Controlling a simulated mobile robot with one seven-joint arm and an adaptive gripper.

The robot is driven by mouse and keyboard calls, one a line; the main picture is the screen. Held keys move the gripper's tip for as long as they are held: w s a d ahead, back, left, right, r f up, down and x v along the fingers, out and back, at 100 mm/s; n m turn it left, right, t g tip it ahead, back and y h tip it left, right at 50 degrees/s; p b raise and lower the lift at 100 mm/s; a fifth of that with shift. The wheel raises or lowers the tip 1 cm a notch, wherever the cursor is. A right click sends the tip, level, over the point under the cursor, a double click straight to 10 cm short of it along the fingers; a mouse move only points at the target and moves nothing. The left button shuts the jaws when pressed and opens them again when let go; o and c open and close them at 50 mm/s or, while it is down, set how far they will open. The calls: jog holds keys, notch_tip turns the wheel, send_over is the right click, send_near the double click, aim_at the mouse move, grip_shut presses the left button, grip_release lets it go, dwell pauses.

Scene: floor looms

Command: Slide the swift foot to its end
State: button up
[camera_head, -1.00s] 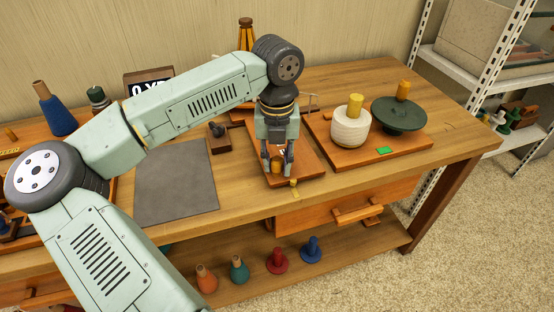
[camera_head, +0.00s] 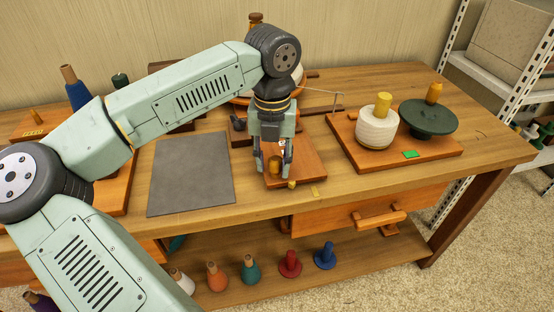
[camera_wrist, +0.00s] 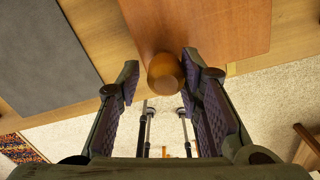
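The swift foot looks to be the orange-brown board (camera_head: 308,165) at the front middle of the workbench. A round wooden knob (camera_head: 275,166) stands on it near the front; in the wrist view the knob (camera_wrist: 165,74) shows large. My gripper (camera_head: 272,168) points down over the board with a finger on each side of the knob. In the wrist view the fingers (camera_wrist: 160,72) stand apart, the right one very close to the knob. I cannot tell whether either touches it. My arm hides part of the swift behind.
A grey mat (camera_head: 190,172) lies left of the board. A second board (camera_head: 440,153) at the right bears a white yarn spool (camera_head: 377,128) and a dark green disc (camera_head: 429,120). A yellow mark (camera_head: 314,191) is on the bench near the front edge. Several pegs stand on the shelf below.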

jog(key=shift+o, duration=1.3)
jog(key=shift+a, duration=0.1)
jog(key=shift+r, duration=0.1)
notch_tip(320, 180, up, 12)
jog(key=shift+f, duration=0.1)
